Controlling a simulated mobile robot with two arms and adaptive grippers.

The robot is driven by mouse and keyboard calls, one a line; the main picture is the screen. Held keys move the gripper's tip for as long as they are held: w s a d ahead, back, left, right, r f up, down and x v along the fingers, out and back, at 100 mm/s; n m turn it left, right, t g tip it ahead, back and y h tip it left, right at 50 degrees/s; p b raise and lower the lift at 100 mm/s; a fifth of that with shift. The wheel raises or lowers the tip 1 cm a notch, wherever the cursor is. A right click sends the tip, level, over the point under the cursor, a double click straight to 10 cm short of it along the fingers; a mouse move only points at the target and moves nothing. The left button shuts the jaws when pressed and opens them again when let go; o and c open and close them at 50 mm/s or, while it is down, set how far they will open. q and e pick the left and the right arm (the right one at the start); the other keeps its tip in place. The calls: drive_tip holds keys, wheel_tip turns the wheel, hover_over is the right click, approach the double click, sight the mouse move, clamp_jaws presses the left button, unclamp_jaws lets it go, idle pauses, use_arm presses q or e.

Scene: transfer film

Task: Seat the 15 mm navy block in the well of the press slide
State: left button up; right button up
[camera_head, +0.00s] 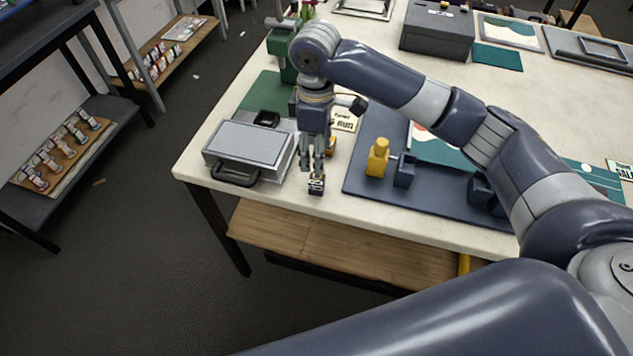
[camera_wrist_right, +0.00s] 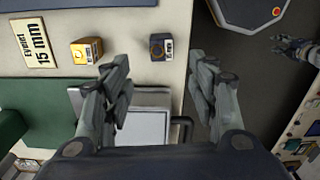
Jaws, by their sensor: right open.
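The small navy block (camera_wrist_right: 161,46) has a dark ring on top. It stands on the cream table near its front edge, right of a yellow block (camera_wrist_right: 86,50) in the right wrist view. In the head view the navy block (camera_head: 316,187) is just below my right gripper (camera_head: 316,162). The right gripper is open and empty, its fingers (camera_wrist_right: 160,68) apart above the table. A grey flat-topped unit with a dark front handle (camera_head: 248,150) is left of it; I cannot make out a well. My left gripper (camera_wrist_right: 292,50) shows at the right wrist view's edge, its opening unclear.
A green press (camera_head: 283,62) stands behind on a green mat. A sign reading "Eyelet 15 mm" (camera_wrist_right: 33,42) lies beyond the yellow block. A navy mat (camera_head: 360,180) to the right bears a yellow figure (camera_head: 377,158) and a dark blue piece (camera_head: 404,170).

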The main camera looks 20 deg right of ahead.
sight(317, 178)
wheel_tip(317, 178, down, 4)
drive_tip(key=shift+r+p, duration=0.2)
drive_tip(key=shift+p, duration=0.1)
drive_tip(key=shift+s+f+p, duration=0.1)
drive_tip(key=shift+f+p, duration=0.3)
drive_tip(key=shift+f, duration=0.15)
wheel_tip(317, 178, down, 4)
drive_tip(key=shift+s+r+p, duration=0.1)
drive_tip(key=shift+r+p, duration=0.1)
drive_tip(key=shift+p, duration=0.5)
drive_tip(key=shift+f, duration=0.45)
drive_tip(key=shift+c, duration=0.5)
clamp_jaws()
